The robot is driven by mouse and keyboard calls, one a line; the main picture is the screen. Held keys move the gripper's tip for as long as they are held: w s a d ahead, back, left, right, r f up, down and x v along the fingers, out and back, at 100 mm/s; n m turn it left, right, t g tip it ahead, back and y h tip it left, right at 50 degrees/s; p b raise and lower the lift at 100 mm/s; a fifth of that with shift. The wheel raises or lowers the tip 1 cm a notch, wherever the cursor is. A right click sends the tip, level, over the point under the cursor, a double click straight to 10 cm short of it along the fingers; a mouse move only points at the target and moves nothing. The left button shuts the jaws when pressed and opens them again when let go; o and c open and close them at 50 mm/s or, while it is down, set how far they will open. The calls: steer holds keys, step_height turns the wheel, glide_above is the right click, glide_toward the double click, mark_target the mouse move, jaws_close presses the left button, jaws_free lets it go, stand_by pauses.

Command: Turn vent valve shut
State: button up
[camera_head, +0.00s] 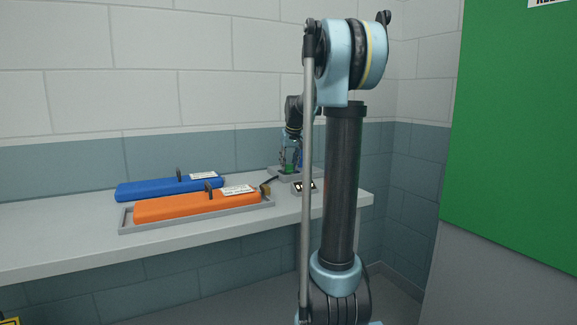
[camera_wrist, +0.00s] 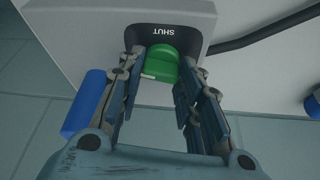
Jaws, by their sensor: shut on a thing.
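The vent valve is a green knob (camera_wrist: 161,64) with a white mark on its lower left, seen in the wrist view. It sits on a pale housing with a dark plate (camera_wrist: 187,35) that reads SHUT, upside down in this view. My gripper (camera_wrist: 164,62) has one finger on each side of the knob and is closed on it. In the head view my gripper (camera_head: 290,158) is small, at the back of the bench, partly behind my own arm. The knob's turn relative to the label is hard to judge.
On the bench (camera_head: 60,250), an orange case (camera_head: 185,207) lies in a grey tray (camera_head: 128,226), with a blue case (camera_head: 150,188) behind it. A small box (camera_head: 304,187) lies near the valve. A black cable (camera_wrist: 265,32) runs right from the housing. A green panel (camera_head: 520,130) stands at right.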

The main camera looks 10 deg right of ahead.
steer(key=m+h, duration=0.1)
steer(key=m, duration=0.3)
steer(key=shift+a+m+h, duration=0.15)
steer(key=shift+m+h, duration=0.15)
steer(key=shift+h, duration=0.1)
steer(key=m+h, duration=0.1)
steer(key=m, duration=0.2)
steer(key=shift+w+a+m+g, duration=0.1)
steer(key=shift+m+g, duration=0.2)
steer(key=m+g+h, duration=0.1)
steer(key=m, duration=0.2)
steer(key=shift+w+m, duration=0.1)
steer(key=shift+m, duration=0.2)
steer(key=shift+a+m+g+h, duration=0.1)
steer(key=shift+m+g+h, duration=0.5)
steer(key=shift+m, duration=1.3)
steer(key=shift+w, duration=0.1)
steer(key=o, duration=1.1)
steer(key=shift+c, duration=0.2)
steer(key=v, duration=1.2)
steer(key=shift+w, duration=0.15)
